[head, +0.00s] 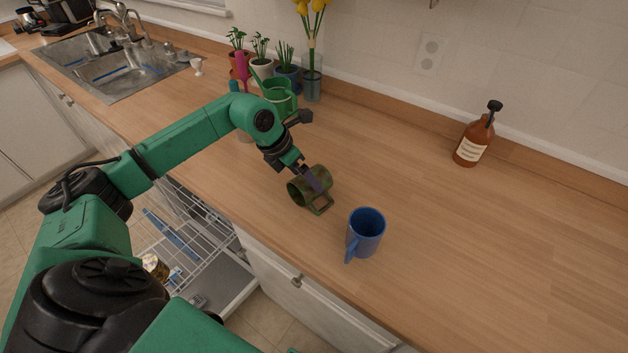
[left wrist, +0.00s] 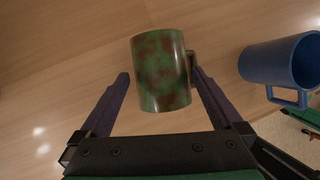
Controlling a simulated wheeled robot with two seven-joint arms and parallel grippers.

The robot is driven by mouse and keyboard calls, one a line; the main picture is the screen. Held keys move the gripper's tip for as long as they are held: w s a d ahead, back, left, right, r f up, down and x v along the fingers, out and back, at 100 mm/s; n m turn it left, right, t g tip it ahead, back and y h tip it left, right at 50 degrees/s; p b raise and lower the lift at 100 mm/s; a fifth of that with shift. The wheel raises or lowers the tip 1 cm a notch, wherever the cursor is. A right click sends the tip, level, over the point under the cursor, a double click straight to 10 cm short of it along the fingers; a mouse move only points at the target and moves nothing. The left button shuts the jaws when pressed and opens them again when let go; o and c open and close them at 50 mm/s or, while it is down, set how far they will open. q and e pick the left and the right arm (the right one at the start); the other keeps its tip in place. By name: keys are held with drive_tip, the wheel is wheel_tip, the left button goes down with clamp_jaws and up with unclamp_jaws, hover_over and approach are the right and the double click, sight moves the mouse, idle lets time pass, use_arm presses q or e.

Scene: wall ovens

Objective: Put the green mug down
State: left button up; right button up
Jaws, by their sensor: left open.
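The green mug (head: 299,192), mottled green and brown, is tilted on its side at the counter's front edge, its opening facing left and its handle toward the lower right. I cannot tell whether it rests fully on the counter. My left gripper (head: 309,178) is open over it. In the left wrist view, the mug (left wrist: 162,85) sits between the spread fingers of the gripper (left wrist: 160,74). The left finger is clear of it; the right finger is close to the handle, and contact is unclear. My right gripper is not in view.
A blue mug (head: 366,232) stands upright just right of the green mug; it also shows in the left wrist view (left wrist: 280,62). A green watering can (head: 279,95) and potted plants (head: 261,68) stand behind. A brown bottle (head: 473,141) stands at the back right. An open dishwasher rack (head: 190,240) lies below.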

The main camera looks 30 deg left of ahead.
use_arm(q)
drive_tip(key=p+x, duration=0.1)
drive_tip(key=x, duration=0.2)
drive_tip(key=shift+w+d+f, duration=0.1)
drive_tip(key=shift+d+f, duration=0.1)
drive_tip(key=shift+f, duration=0.15)
drive_tip(key=c, duration=1.5)
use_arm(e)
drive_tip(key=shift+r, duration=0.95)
use_arm(q)
drive_tip(key=shift+w+r, duration=0.1)
drive_tip(key=shift+r, duration=0.1)
drive_tip(key=shift+a+r, duration=0.1)
drive_tip(key=shift+r, duration=0.25)
wheel_tip(320, 180, up, 10)
drive_tip(key=b, duration=0.3)
drive_tip(key=shift+f, duration=0.15)
wheel_tip(320, 180, up, 9)
drive_tip(key=shift+r, duration=0.2)
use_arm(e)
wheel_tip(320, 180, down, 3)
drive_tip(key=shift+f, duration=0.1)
